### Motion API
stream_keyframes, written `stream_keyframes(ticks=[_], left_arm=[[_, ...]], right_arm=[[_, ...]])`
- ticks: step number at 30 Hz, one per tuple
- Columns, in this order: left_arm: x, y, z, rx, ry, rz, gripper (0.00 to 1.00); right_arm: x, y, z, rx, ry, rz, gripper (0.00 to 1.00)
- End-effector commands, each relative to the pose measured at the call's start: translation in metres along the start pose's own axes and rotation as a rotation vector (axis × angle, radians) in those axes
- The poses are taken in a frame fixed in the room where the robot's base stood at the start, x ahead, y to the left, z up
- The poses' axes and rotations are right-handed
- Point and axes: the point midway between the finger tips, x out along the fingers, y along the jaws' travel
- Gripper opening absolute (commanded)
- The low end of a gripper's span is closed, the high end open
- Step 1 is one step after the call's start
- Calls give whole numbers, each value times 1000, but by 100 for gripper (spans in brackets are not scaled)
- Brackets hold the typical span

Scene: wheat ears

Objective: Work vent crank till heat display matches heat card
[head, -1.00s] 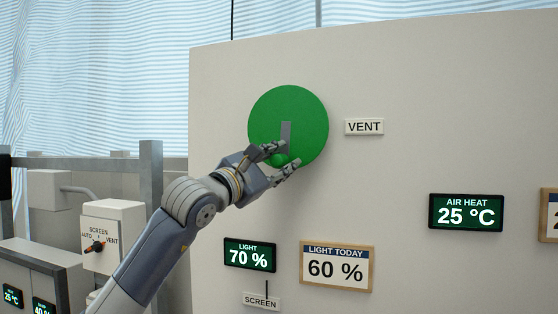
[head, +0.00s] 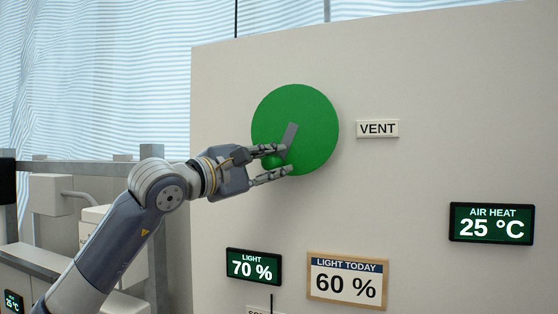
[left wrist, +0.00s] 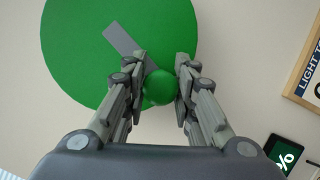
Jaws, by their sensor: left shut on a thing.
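The vent crank is a green disc (head: 315,125) on the pale wall panel, with a grey bar (head: 291,133) and a green ball knob (head: 272,162). The bar tilts, its lower end to the left. My left gripper (head: 277,164) is shut on the knob. The left wrist view shows the knob (left wrist: 159,88) between its two fingers. The heat display (head: 491,224) at the right reads AIR HEAT 25 °C. The heat card is not in view now. My right gripper is not in view.
A VENT label (head: 377,129) is right of the disc. Below are a light display (head: 253,267) reading 70 % and a wood-framed LIGHT TODAY card (head: 346,284) reading 60 %. Grey rails and boxes stand at the left.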

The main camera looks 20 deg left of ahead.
Motion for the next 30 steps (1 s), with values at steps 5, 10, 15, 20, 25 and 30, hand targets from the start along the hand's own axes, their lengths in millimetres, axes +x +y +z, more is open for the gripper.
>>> stream_keyframes(ticks=[5, 10, 15, 20, 25, 30], left_arm=[[-1, 9, -3, 91, 2, -36, 0], [-2, 10, -5, 145, 2, -59, 0], [-2, 10, -6, 170, 1, -69, 0], [-3, 10, -6, 174, 1, -70, 0], [-3, 10, -6, 174, 1, -69, 0], [-3, 10, -6, 173, 1, -69, 46]], right_arm=[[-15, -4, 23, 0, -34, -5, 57], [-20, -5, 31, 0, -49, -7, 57], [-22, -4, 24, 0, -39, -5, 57], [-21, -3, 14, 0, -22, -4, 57], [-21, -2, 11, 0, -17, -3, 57], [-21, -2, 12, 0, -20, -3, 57]])
